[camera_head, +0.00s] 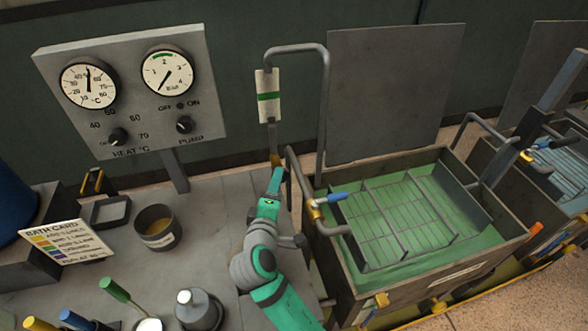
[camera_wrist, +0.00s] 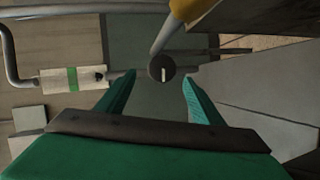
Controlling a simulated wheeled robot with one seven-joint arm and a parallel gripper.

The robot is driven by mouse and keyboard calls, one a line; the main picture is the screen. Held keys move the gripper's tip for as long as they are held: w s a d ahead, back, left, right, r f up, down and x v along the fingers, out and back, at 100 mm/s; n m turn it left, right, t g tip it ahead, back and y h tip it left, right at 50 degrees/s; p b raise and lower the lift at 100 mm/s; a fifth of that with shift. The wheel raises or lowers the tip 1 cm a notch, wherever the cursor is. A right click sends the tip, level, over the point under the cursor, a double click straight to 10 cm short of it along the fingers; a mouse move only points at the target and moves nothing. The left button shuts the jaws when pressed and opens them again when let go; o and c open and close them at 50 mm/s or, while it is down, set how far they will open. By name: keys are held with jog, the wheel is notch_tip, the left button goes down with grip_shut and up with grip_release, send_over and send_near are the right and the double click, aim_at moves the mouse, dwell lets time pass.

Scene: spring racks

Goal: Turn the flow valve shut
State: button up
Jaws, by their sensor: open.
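My gripper (camera_wrist: 159,76) is open, with its two green fingers spread apart in the wrist view. A round dark knob (camera_wrist: 163,69) with a short pale mark sits between and slightly beyond the fingertips; it looks like the flow valve. I cannot tell whether the fingers touch it. The knob lies in line with the flow gauge (camera_wrist: 57,79), a pale plate with a green band. In the head view my gripper (camera_head: 277,170) is just below that gauge (camera_head: 268,108) and hides the knob.
A blue-handled valve (camera_head: 331,198) on a brass-coloured fitting is close to the right of my gripper. A tank (camera_head: 340,265) of green liquid holding a wire rack stands beyond it. A gauge panel (camera_head: 130,90), a cup (camera_head: 155,227) and a bath card (camera_head: 57,240) are at left.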

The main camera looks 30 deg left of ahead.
jog(key=x, duration=1)
jog(key=shift+w+f, duration=0.25)
jog(key=shift+w, duration=0.1)
jog(key=shift+a, duration=0.1)
jog(key=c, duration=1)
